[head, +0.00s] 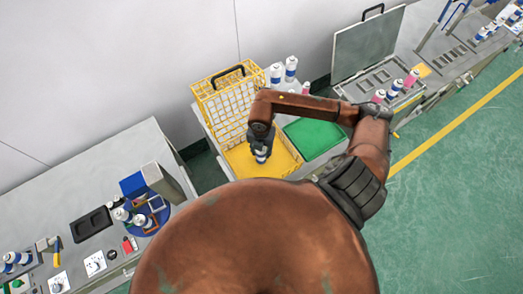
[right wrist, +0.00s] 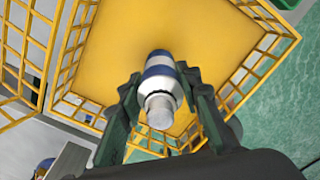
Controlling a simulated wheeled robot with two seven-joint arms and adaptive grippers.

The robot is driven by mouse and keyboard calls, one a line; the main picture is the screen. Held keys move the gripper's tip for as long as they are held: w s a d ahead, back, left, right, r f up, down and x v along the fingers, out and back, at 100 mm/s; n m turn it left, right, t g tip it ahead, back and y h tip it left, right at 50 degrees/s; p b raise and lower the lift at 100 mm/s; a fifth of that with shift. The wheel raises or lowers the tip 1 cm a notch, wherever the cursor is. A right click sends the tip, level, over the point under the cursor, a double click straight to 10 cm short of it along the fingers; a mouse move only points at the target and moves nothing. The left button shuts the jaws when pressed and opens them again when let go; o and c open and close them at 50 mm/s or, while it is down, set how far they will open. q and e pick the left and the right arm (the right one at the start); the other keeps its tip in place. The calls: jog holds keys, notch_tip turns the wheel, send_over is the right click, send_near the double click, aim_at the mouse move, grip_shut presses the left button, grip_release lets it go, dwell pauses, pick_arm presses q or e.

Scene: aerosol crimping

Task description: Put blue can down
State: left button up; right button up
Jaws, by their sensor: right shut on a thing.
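My right gripper (head: 261,149) is shut on a blue and white can (head: 260,158). In the right wrist view the can (right wrist: 160,78) sits between the two fingers of the right gripper (right wrist: 161,85), its silver top toward the camera. The can is over the yellow floor of an open wire basket (head: 243,163); the basket also shows in the right wrist view (right wrist: 110,50). Whether the can touches the basket floor cannot be told. No other can shows in the basket. My left gripper is not in view.
The basket's yellow wire lid (head: 222,95) stands open at the back. A green tray (head: 314,138) lies to the right. Blue and white cans (head: 291,68) stand behind. A blue turntable (head: 150,217) with cans is at the left, and a grey machine with a raised lid (head: 370,45) at the right.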

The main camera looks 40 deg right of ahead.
jog(key=o, duration=1)
jog(key=shift+o, duration=1.2)
jog(key=shift+r, duration=0.1)
jog(key=shift+r, duration=0.25)
notch_tip(320, 180, up, 12)
jog(key=shift+f+b, duration=0.25)
jog(key=shift+b, duration=0.5)
